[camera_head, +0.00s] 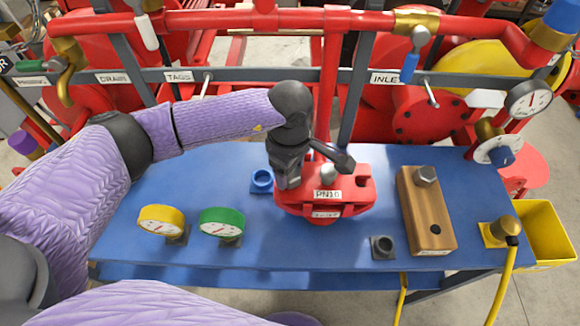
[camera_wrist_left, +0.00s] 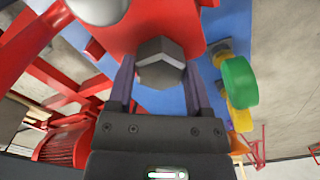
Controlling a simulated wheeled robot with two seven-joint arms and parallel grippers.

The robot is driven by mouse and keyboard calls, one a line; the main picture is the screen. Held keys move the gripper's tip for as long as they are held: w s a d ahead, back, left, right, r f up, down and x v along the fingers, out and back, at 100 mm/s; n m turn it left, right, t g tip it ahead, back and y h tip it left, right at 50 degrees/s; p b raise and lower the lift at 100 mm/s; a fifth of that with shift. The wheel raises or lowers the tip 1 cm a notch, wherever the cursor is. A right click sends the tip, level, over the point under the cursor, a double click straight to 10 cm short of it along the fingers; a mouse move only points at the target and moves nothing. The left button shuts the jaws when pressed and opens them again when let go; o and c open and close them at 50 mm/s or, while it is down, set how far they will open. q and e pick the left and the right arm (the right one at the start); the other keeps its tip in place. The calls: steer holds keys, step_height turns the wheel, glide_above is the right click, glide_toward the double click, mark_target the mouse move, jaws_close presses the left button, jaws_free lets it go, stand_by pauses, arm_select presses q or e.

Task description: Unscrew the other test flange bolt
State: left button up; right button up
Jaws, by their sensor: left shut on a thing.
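The red test flange (camera_head: 325,195), labelled PN16, stands on the blue bench (camera_head: 320,255). A silver rounded piece (camera_head: 327,174) sits on its top, and a dark hole shows on its right side. My left gripper (camera_head: 287,181) is down at the flange's left side. In the left wrist view, its two fingers (camera_wrist_left: 160,80) are shut on a grey hex bolt head (camera_wrist_left: 160,62) in front of the red flange (camera_wrist_left: 150,30). The gripper hides this bolt in the head view. I cannot tell how far it is threaded in. My right gripper is not in view.
A wooden block (camera_head: 420,205) right of the flange holds a bolt (camera_head: 425,176) and has an empty hole. Yellow (camera_head: 161,219) and green (camera_head: 222,221) gauges stand front left. A blue ring (camera_head: 262,180) and dark socket (camera_head: 383,246) flank the flange. Red pipes (camera_head: 230,20) run behind.

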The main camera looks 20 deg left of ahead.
arm_select(q)
steer(key=shift+c, duration=0.8)
steer(key=n+p, duration=0.1)
steer(key=n, duration=0.2)
steer(key=n+p, duration=0.1)
steer(key=n, duration=0.2)
steer(key=n+p, duration=0.1)
steer(key=n, duration=0.3)
steer(key=shift+r, duration=0.3)
steer(key=n+p, duration=0.1)
steer(key=n, duration=0.2)
steer(key=shift+f+n, duration=0.15)
steer(key=shift+n, duration=0.55)
steer(key=shift+f+n, duration=0.15)
steer(key=shift+n, duration=0.15)
steer(key=o, duration=1.3)
step_height(320, 180, up, 10)
steer(key=shift+f+p, duration=0.1)
steer(key=shift+p, duration=0.45)
